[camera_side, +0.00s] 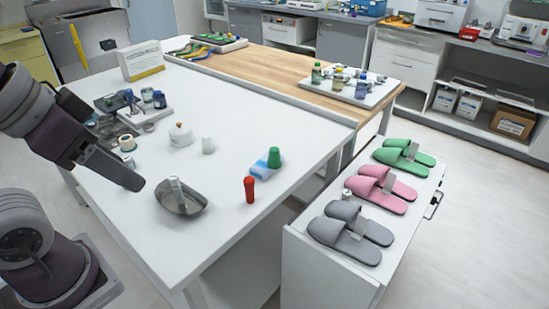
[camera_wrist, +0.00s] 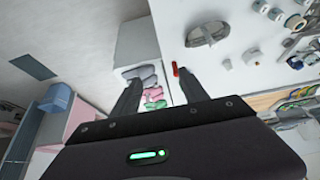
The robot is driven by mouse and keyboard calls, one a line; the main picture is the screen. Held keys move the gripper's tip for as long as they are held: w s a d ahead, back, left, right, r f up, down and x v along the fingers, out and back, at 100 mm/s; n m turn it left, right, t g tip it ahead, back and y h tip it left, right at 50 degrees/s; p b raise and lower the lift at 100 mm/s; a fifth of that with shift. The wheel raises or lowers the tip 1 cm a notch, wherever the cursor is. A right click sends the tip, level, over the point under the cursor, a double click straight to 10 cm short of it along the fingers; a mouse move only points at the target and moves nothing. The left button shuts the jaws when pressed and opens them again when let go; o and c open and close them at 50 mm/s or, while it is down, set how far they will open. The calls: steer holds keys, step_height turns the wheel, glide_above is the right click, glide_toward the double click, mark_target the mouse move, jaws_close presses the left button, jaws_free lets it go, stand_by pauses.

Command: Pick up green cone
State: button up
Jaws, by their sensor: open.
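The green cone (camera_side: 274,157) stands upright in the side view, at or on a small blue and white block near the white table's right edge. I cannot make out the cone in the wrist view; the right finger may hide it. My gripper (camera_side: 137,184) is above the left part of the white table, well to the left of the cone. In the wrist view my gripper (camera_wrist: 158,78) shows its two fingers spread apart with nothing between them.
A red cylinder (camera_side: 250,190) stands in front of the cone, and a metal dish (camera_side: 180,205) lies to its left. A white lidded pot (camera_side: 180,134) and a small white jar (camera_side: 208,145) are farther back. Slippers (camera_side: 345,235) lie on a lower cabinet at the right.

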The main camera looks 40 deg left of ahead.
steer(key=shift+o, duration=0.5)
steer(key=m+t+h, duration=0.1)
steer(key=m+t, duration=0.3)
steer(key=t, duration=0.2)
glide_above(271, 154)
steer(key=s+a, duration=0.2)
steer(key=a, duration=0.1)
step_height(271, 154, down, 16)
steer(key=r, duration=0.1)
steer(key=f+h, duration=0.1)
steer(key=f, duration=0.2)
steer(key=d+f+h, duration=0.1)
steer(key=f, duration=0.2)
steer(key=d+f+h, duration=0.1)
steer(key=f+h, duration=0.1)
steer(key=f, duration=0.1)
steer(key=shift+f+m+t, duration=0.25)
steer(key=shift+m+t, duration=0.05)
steer(key=shift+t, duration=0.1)
steer(key=shift+d+f, duration=0.15)
steer(key=shift+f, duration=0.15)
steer(key=x, duration=0.6)
steer(key=shift+w, duration=0.5)
jaws_close()
